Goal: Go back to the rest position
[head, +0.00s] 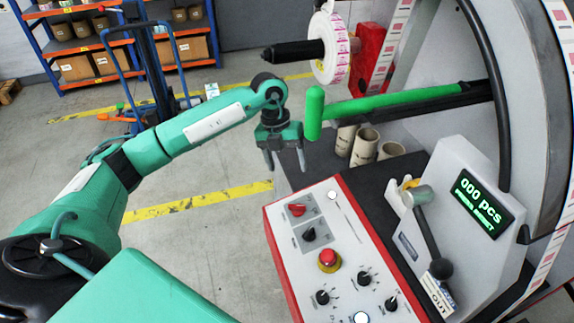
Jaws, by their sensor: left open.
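My left gripper (285,160) hangs at the end of the teal left arm, pointing down. Its two grey fingers are apart with nothing between them. It is just left of the upright end of the green bar (314,113) and above the far end of the control panel. The label rewinder (470,150) fills the right side, with a white label roll (328,48) on its black spindle (292,52). My right gripper is not in view.
The control panel (335,235) carries a red button (328,258), knobs and a red switch. A lever (430,235) stands beside the display (477,207), which reads 000 pcs. Cardboard cores (364,146) stand behind. A blue trolley (160,70) and shelves (75,45) are farther back. Floor at left is clear.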

